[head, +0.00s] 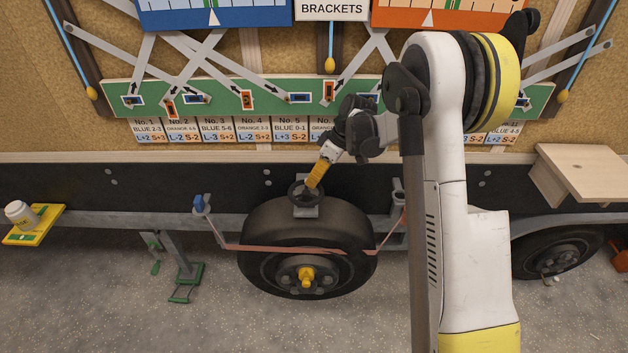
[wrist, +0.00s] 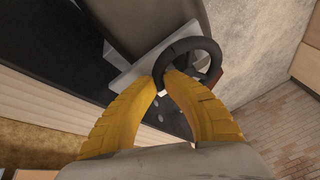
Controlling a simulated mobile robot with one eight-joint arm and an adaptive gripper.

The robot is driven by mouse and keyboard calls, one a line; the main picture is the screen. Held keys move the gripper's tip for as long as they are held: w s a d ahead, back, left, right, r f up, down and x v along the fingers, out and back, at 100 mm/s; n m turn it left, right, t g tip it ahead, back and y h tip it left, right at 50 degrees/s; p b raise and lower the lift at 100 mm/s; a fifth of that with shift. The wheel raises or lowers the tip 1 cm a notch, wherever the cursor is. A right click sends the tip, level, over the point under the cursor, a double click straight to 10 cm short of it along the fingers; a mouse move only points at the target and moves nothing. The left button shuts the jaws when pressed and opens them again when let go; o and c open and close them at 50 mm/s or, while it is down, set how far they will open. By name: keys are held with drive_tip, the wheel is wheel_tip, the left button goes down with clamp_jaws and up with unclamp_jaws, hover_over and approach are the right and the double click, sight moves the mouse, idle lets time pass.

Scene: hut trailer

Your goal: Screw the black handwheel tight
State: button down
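In the wrist view the handwheel (wrist: 190,43) shows as a dark ring in front of a pale metal bracket (wrist: 150,60). My gripper (head: 312,184) reaches down to it from the upper right. In the wrist view its two yellow fingers (wrist: 164,78) come nearly together at the ring's near left rim, one on the outside and one inside the ring. They appear closed on the rim; the contact itself is partly hidden.
The tyre (head: 260,225) with a yellow hub is directly below. A salmon-coloured strap (head: 290,249) crosses it between two posts. A green board (head: 220,98) with levers and labels is behind my arm. A wooden shelf (head: 590,172) juts out at right. A yellow tray (head: 30,232) with a jar is at far left.

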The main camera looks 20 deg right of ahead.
sight(320, 197)
drive_tip(key=shift+s+m, duration=0.15)
drive_tip(key=shift+m, duration=0.15)
drive_tip(key=m, duration=0.1)
drive_tip(key=s+m+t, duration=0.1)
drive_tip(key=m, duration=0.1)
drive_tip(key=shift+s+d+t+h, duration=0.1)
drive_tip(key=shift+d+t+h, duration=0.2)
drive_tip(key=shift+d+h, duration=0.1)
drive_tip(key=m, duration=0.2)
drive_tip(key=s+m+t+h, duration=0.1)
drive_tip(key=m, duration=0.1)
drive_tip(key=s+m, duration=0.1)
drive_tip(key=shift+d+m+h+b, duration=0.1)
drive_tip(key=shift+m+h+b, duration=0.2)
drive_tip(key=shift+m+h, duration=0.1)
drive_tip(key=m, duration=0.1)
drive_tip(key=s+m+t+h, duration=0.1)
drive_tip(key=m, duration=0.1)
drive_tip(key=shift+s+a+m, duration=0.2)
drive_tip(key=shift+m, duration=0.1)
drive_tip(key=shift+s+a+m+h+b, duration=0.15)
drive_tip(key=shift+s+m+h, duration=0.2)
drive_tip(key=shift+m, duration=0.5)
drive_tip(key=shift+s+a+m+h+b, duration=0.15)
drive_tip(key=shift+m+h, duration=0.3)
drive_tip(key=shift+m, duration=0.35)
drive_tip(key=shift+s+a+m+h+b, duration=0.15)
drive_tip(key=shift+s+m+h, duration=0.2)
drive_tip(key=shift+m, duration=0.5)
